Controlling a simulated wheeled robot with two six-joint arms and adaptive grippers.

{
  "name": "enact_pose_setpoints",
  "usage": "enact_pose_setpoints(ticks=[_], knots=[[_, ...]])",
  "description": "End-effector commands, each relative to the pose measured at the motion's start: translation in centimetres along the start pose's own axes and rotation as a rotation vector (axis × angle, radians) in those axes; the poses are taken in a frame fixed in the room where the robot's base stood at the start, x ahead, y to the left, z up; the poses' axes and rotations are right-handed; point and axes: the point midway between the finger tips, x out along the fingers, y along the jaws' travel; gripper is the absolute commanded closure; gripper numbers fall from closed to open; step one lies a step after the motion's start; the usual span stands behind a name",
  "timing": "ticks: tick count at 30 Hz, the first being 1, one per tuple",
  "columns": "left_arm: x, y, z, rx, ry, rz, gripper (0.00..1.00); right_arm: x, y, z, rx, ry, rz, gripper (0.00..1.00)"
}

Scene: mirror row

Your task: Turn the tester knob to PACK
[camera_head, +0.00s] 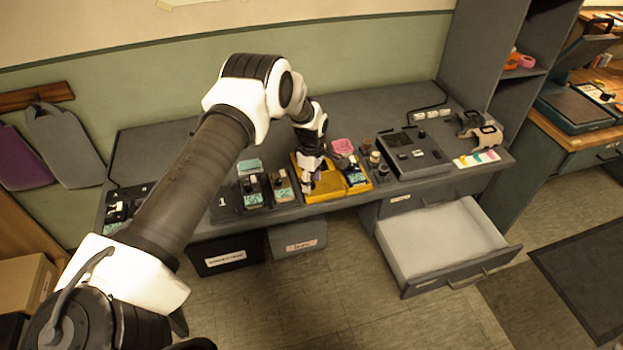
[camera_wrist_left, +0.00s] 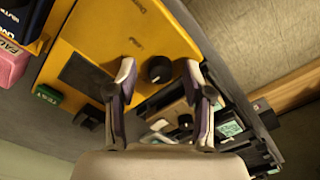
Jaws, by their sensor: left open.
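The yellow tester (camera_head: 327,187) lies on the grey bench under my left gripper (camera_head: 309,186). In the left wrist view the tester (camera_wrist_left: 120,32) fills the upper left, with a dark panel and a green button (camera_wrist_left: 47,94). The black round knob (camera_wrist_left: 158,70) shows between the two fingertips of my left gripper (camera_wrist_left: 160,72), which is open. Clear gaps show on both sides of the knob; I cannot tell how deep the fingers reach around it. The knob is hidden in the head view, and its pointer setting is too small to read. My right gripper is not in view.
Several small meters (camera_head: 252,192) stand left of the tester. A pink pad (camera_head: 343,146) and dark jars stand behind and right of it, then a black console (camera_head: 414,150). An open drawer (camera_head: 440,240) sticks out below the bench at the right.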

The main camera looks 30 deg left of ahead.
Motion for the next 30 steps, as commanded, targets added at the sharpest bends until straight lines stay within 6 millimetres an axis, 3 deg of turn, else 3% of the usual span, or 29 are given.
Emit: enact_pose_setpoints(ticks=[2,3,7,20,30], knots=[[0.0,0.0,0.0,0.0,0.0,0.0,0.49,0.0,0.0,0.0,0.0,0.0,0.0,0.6],[0.0,0.0,0.0,0.0,0.0,0.0,0.56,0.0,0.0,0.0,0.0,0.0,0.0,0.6],[0.0,0.0,0.0,0.0,0.0,0.0,1.0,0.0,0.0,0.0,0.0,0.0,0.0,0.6],[0.2,-0.1,0.0,0.035,0.0,-0.001,1.0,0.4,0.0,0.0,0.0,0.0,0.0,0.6],[0.4,-0.1,-0.1,0.232,0.0,-0.001,1.0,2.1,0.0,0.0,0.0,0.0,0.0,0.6]])
